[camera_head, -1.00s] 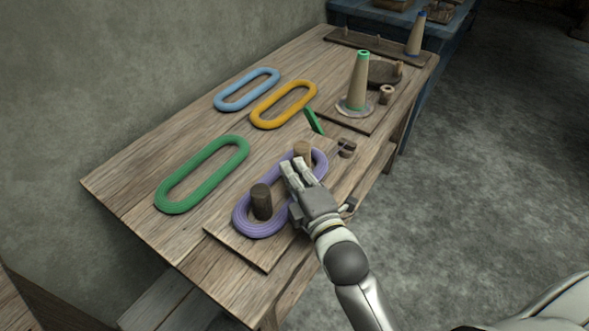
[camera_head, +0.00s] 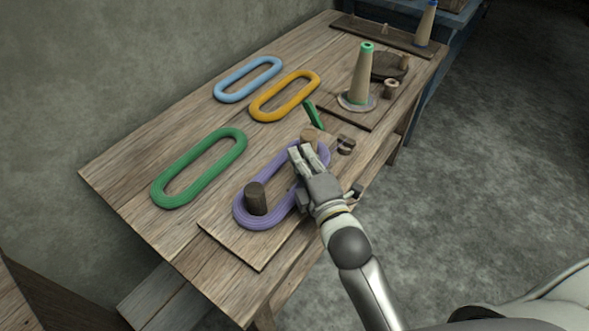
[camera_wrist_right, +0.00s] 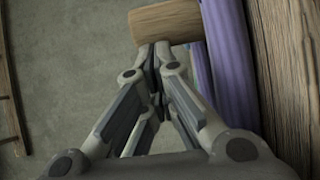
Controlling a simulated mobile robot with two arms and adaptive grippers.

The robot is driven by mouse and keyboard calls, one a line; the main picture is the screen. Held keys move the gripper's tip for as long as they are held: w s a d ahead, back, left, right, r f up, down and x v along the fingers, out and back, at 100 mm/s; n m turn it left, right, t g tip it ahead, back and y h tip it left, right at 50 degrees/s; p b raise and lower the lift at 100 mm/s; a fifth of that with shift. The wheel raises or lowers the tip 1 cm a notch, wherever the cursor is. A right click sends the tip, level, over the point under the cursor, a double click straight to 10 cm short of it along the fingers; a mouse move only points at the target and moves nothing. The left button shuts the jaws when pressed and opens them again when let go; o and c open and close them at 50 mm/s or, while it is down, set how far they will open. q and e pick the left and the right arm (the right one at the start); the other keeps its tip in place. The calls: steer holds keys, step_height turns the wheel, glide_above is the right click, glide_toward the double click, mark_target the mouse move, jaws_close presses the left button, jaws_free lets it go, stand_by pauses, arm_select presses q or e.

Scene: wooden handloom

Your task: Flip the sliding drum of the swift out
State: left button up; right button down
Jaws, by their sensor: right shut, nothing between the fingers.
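The swift is a wooden board (camera_head: 262,258) on the near side of the bench. It carries a dark drum (camera_head: 256,199) and a lighter sliding drum (camera_head: 310,137). A purple hank (camera_head: 247,223) loops around both drums. My right gripper (camera_head: 298,151) is shut and empty, its fingertips at the near side of the lighter drum and over the hank's loop. In the wrist view the lighter drum (camera_wrist_right: 163,21) lies just past the fingertips (camera_wrist_right: 154,48), seemingly touching or nearly so. The purple strands (camera_wrist_right: 228,62) run beside the fingers. My left gripper is out of view.
Green (camera_head: 172,196), blue (camera_head: 232,92) and orange (camera_head: 262,114) hanks lie on the bench (camera_head: 125,170). A cone (camera_head: 362,80) stands at the far right, with a green piece (camera_head: 314,115) nearer. A wall closes the left side; open floor lies right.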

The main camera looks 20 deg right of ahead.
steer(key=shift+s+d, duration=0.15)
steer(key=shift+s, duration=0.35)
steer(key=s, duration=1.1)
steer(key=shift+d, duration=0.3)
